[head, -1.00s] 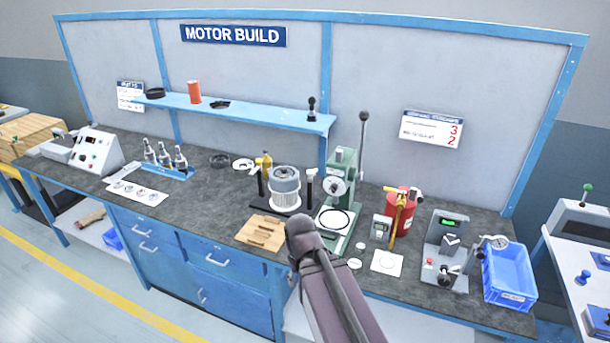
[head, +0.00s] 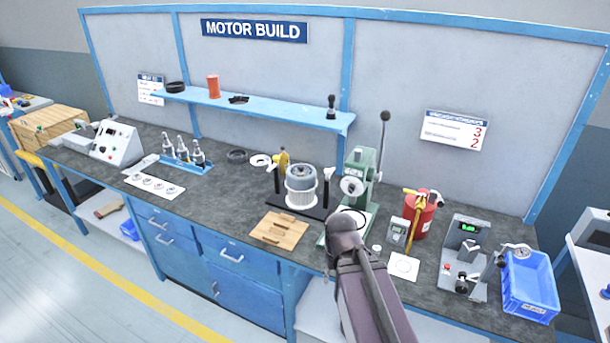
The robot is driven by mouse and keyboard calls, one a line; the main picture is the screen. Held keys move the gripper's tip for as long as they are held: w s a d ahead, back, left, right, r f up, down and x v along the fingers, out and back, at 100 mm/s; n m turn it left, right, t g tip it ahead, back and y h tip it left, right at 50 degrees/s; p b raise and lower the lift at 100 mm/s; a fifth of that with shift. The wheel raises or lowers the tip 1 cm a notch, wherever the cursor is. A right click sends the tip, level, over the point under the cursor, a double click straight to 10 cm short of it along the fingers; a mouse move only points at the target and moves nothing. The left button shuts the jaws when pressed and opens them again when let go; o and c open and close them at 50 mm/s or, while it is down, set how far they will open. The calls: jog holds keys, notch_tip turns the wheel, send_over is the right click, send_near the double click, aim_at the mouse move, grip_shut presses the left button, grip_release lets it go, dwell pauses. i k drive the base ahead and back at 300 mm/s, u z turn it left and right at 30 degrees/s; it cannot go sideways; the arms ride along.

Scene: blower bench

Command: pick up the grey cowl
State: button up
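A grey, rounded cap (head: 301,172), which looks like the grey cowl, sits on top of a pale ribbed cylinder (head: 301,197) in the head view. The cylinder stands upright on a black fixture (head: 327,213) near the middle of the bench.
The green press (head: 359,170) stands close right of the cylinder, its lever rising high. A wooden board (head: 279,231) lies in front. A red canister (head: 424,222), a gauge stand and a blue bin (head: 530,285) are to the right. A blue shelf (head: 270,108) hangs behind.

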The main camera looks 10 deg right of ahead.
aim_at(297, 184)
jog(key=u, duration=0.05)
jog(key=i, duration=1)
jog(key=z, duration=0.05)
